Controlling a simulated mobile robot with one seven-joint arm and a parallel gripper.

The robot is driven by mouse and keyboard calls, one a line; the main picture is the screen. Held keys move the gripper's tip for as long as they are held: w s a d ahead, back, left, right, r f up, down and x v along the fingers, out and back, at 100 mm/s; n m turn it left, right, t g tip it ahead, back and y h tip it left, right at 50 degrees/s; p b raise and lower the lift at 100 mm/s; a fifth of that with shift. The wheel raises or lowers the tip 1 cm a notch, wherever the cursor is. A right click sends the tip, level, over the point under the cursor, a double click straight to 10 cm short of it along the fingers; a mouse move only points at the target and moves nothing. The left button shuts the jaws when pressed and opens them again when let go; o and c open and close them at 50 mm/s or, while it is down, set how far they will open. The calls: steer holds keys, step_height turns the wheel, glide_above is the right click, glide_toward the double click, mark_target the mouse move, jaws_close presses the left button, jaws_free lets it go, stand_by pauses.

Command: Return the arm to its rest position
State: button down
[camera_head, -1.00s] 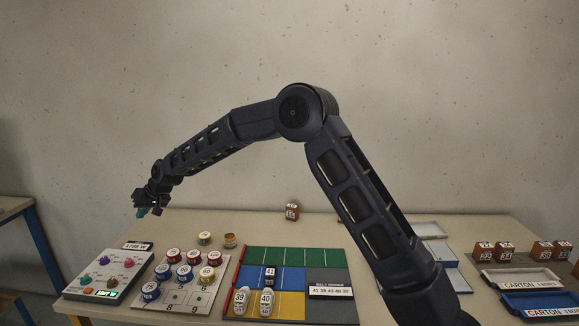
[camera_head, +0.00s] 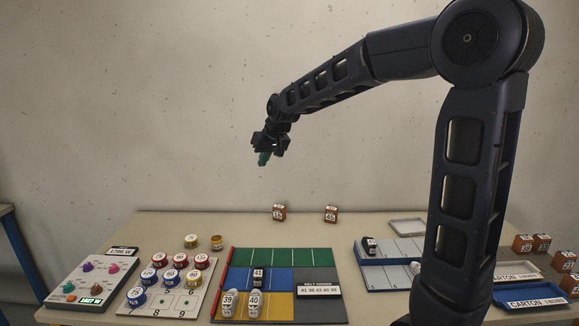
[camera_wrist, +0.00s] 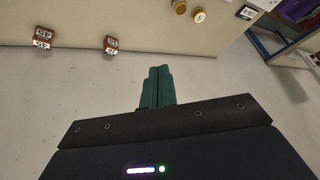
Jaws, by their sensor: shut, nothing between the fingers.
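My gripper (camera_head: 264,158) hangs in the air above the back of the table (camera_head: 350,222), in front of the wall, at the end of my raised, bent arm. Its green fingers are together with nothing between them. In the wrist view my gripper (camera_wrist: 157,88) also shows shut and empty, with floor and the table edge beyond it. It touches nothing.
Two brown boxes (camera_head: 279,212) (camera_head: 331,214) stand at the table's back. A knob panel (camera_head: 90,278), several numbered tins (camera_head: 161,260) and a coloured mat (camera_head: 290,258) with shoes lie in front. Trays and cartons (camera_head: 530,295) are right. The air around my gripper is clear.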

steer(key=s+d+m+h, duration=0.1)
steer(key=s+d, duration=0.3)
steer(key=d, duration=0.4)
steer(key=s+d+r+m+h, duration=0.1)
steer(key=s+d, duration=0.2)
steer(key=d, duration=0.5)
steer(key=s+d+m, duration=0.1)
steer(key=s+d, duration=0.3)
steer(key=d, duration=0.4)
steer(key=s+d+f+m+h, duration=0.1)
steer(key=s+d+f, duration=0.1)
steer(key=s+d, duration=0.4)
steer(key=s+d+f+m+h, duration=0.1)
steer(key=s+d+f+m, duration=0.1)
steer(key=s+d, duration=0.4)
steer(key=s+f, duration=0.1)
steer(key=s, duration=0.1)
steer(key=shift+s+d, duration=0.25)
steer(key=shift+s, duration=0.05)
